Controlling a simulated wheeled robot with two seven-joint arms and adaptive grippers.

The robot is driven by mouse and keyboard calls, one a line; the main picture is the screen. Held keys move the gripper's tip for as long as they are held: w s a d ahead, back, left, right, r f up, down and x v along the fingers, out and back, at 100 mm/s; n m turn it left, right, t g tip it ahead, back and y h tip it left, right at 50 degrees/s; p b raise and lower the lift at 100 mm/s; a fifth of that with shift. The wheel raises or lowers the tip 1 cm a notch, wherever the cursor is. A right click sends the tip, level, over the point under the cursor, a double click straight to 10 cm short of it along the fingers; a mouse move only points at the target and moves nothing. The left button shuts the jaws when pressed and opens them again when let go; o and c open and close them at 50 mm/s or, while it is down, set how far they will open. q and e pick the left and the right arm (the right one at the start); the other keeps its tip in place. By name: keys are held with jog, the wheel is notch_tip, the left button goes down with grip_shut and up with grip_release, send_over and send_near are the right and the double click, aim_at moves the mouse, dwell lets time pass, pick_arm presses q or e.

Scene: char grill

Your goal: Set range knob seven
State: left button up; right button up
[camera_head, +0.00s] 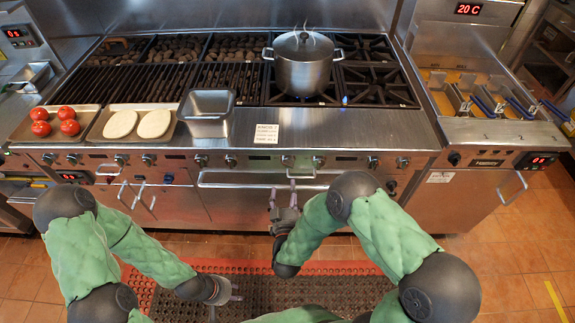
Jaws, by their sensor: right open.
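The range (340,126) has a row of dark round knobs along its front panel. Counting from the left, knob seven (288,160) is near the middle of the row, below the small white card. My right gripper (283,189) is open and empty in front of the range. Its two fingers point up toward the panel, just below knob seven in the picture, and it looks apart from the knob. My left gripper (225,299) is low over the floor mat, away from the range, and holds nothing visible. Its finger opening is unclear. The knob's exact setting is too small to read.
A steel pot (303,70) stands on the burners. A metal pan (206,121), a tray with flat breads (102,131) and tomatoes (69,113) line the front ledge. An oven handle (232,181) sticks out below the knobs. A fryer (490,131) is at the right.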

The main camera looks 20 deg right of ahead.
aim_at(288, 162)
jog(key=shift+m, duration=0.6)
jog(key=shift+b+x, duration=1.4)
jog(key=shift+x, duration=4)
jog(key=shift+f, duration=0.15)
jog(key=shift+c, duration=0.3)
